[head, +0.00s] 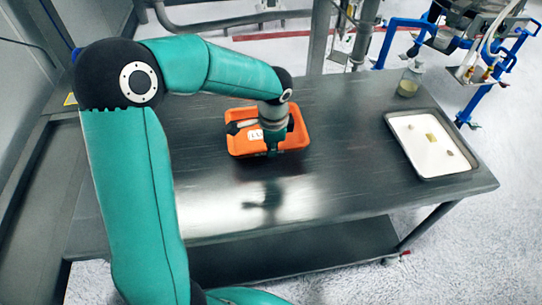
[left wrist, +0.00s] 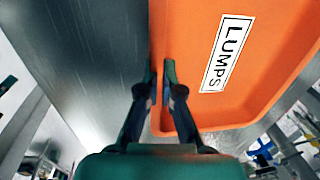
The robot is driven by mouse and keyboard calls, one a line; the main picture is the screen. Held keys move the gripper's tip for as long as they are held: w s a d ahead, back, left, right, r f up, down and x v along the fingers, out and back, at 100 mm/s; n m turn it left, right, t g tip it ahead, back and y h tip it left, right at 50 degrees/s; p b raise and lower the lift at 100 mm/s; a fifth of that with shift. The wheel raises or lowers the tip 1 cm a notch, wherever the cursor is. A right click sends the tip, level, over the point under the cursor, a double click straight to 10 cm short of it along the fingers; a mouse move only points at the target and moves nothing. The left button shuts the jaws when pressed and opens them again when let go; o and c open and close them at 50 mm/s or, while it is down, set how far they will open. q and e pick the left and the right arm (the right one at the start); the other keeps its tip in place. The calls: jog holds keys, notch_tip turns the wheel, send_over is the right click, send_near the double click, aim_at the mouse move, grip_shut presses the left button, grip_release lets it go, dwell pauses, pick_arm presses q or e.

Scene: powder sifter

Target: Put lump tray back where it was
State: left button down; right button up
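The orange lump tray (head: 292,139) is at the middle of the dark metal table, towards the back. Its white label reading LUMPS shows in the left wrist view on the tray (left wrist: 275,75). My left gripper (head: 272,150) points down at the tray's near side. In the left wrist view my left gripper's fingers (left wrist: 160,75) are close together with the tray's wall between them, so it is shut on the wall. The arm hides part of the tray's inside. I cannot tell whether the tray touches the table. My right gripper is not in view.
A metal-rimmed tray (head: 446,174) with a white lining and a few small lumps lies on the right of the table (head: 330,185). A clear jar (head: 410,80) stands behind it. Blue-framed equipment stands beyond the back right. The table's front and middle are bare.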

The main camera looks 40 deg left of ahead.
aim_at(271, 164)
pick_arm(q)
notch_tip(271, 164, down, 4)
jog(key=shift+f, duration=0.1)
dwell(0.4)
jog(key=c, duration=1.3)
grip_release()
